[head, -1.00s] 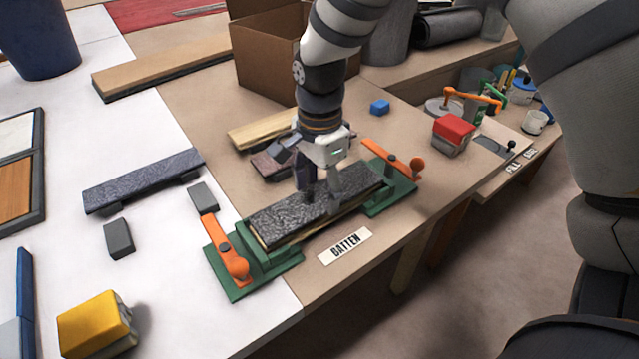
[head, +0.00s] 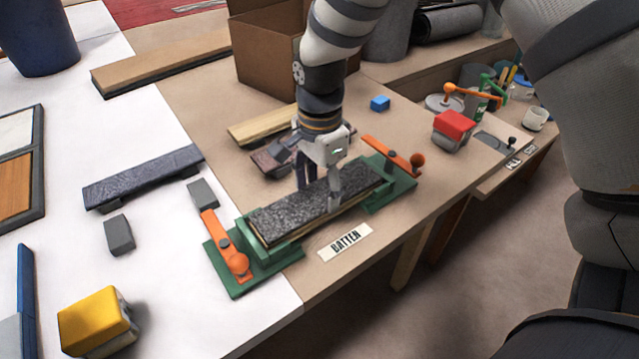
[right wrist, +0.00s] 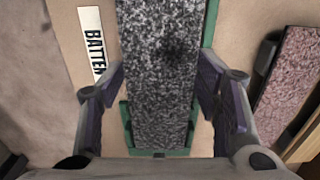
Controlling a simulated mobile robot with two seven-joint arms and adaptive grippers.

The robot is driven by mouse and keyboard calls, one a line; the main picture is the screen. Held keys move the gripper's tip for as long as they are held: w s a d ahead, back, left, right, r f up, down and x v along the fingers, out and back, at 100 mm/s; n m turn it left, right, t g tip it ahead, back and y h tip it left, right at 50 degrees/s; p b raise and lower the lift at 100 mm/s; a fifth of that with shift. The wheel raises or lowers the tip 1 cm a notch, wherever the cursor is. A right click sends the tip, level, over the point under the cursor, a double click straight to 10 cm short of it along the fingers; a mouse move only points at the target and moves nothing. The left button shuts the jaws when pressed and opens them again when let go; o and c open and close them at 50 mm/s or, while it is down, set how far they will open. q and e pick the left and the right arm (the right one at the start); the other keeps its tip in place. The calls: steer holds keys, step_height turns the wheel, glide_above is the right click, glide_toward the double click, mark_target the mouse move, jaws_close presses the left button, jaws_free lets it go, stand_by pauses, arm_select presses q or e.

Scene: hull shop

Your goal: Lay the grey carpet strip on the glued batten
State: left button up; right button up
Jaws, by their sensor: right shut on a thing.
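The speckled grey carpet strip (head: 290,217) lies along the batten (head: 291,238), which is held between green clamp stands with orange levers. My right gripper (head: 320,191) comes down from above at mid-strip. It is shut on the strip, one finger on each long side. In the right wrist view the strip (right wrist: 163,80) runs between the fingers (right wrist: 165,108) of this gripper. The strip covers the batten's top, so the glue is hidden. A BATTEN label (head: 345,239) lies in front. My left gripper is not in view.
A blue-grey strip (head: 140,178) rests on small blocks at the left. Grey blocks (head: 119,234) and a yellow-topped block (head: 95,320) stand on the white surface. A red-topped block (head: 453,130) is at the right. A cardboard box (head: 265,55) stands behind the arm.

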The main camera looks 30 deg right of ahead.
steer(key=shift+f, duration=0.15)
stand_by(0.3)
steer(key=o, duration=1.2)
steer(key=shift+r, duration=3.5)
